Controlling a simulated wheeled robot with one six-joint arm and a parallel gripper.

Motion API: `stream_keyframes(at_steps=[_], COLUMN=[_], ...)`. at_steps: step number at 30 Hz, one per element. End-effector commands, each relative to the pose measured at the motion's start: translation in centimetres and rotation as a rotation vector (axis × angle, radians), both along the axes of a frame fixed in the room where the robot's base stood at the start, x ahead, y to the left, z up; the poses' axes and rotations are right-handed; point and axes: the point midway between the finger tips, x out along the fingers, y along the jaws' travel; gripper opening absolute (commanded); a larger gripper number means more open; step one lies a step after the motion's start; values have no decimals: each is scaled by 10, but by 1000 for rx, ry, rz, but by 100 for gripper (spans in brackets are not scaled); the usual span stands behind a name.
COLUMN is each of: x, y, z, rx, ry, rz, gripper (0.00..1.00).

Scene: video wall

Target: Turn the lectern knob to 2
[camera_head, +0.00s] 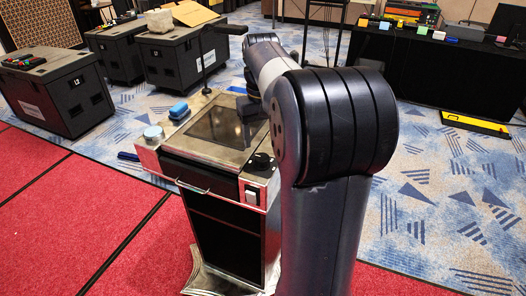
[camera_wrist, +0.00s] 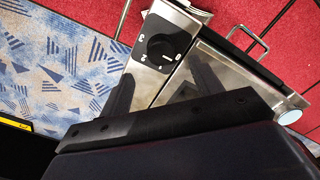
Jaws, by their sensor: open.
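The lectern (camera_head: 172,150) stands in front of me, with a metal top and a dark inset panel. Its round black knob (camera_head: 262,162) is at the near right corner of the top, left of my arm. A short white line shows on the knob. My gripper (camera_wrist: 164,88) is open and empty, its two dark fingers apart over the metal top. The knob lies beyond the fingertips, apart from them. In the head view my arm hides most of the gripper.
Black cases (camera_head: 62,95) stand at left, a black-draped table (camera_head: 440,75) at right.

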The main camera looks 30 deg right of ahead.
Motion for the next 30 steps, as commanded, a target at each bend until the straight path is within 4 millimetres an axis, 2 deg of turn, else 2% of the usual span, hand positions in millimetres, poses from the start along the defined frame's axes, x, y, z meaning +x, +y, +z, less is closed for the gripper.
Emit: stream_keyframes(at_steps=[1,6,12,23,30], x=[-1,-1,-1,0,0], y=[0,1,0,0,0], z=[-12,-42,-63,-68,-68], rx=[1,1,0,0,0], ry=[4,4,1,0,0], rz=[0,0,0,0,0], gripper=[61,61,61,61,42])
